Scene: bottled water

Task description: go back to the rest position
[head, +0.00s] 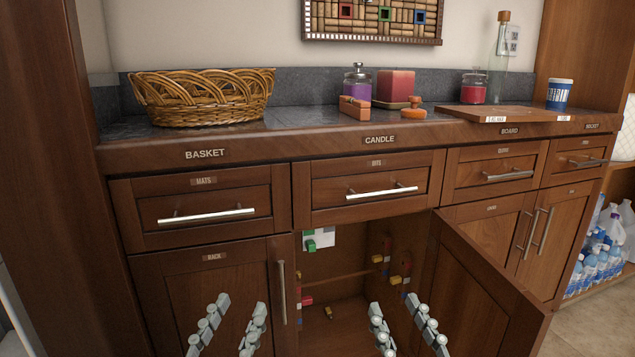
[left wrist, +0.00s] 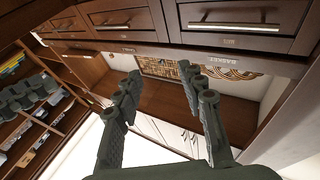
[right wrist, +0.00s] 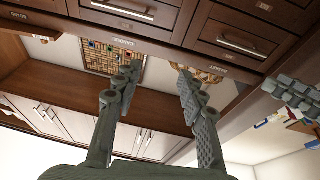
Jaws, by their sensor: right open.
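My left gripper (head: 241,305) is at the bottom of the head view, in front of the closed lower left door marked BACK. Its two fingers stand apart with nothing between them, as the left wrist view (left wrist: 163,82) also shows. My right gripper (head: 393,305) is to its right, in front of the open lower cabinet, between the opening and the swung-out door. Its fingers are apart and empty, as the right wrist view (right wrist: 158,78) also shows. Neither gripper is seen touching the cabinets.
The open cabinet door (head: 490,285) juts out just right of my right gripper. The open cabinet (head: 345,295) has small coloured blocks on its walls. The counter holds a wicker basket (head: 203,97), candles, a wooden board (head: 512,114) and a cup (head: 559,94). Bottled water (head: 598,255) stands at far right.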

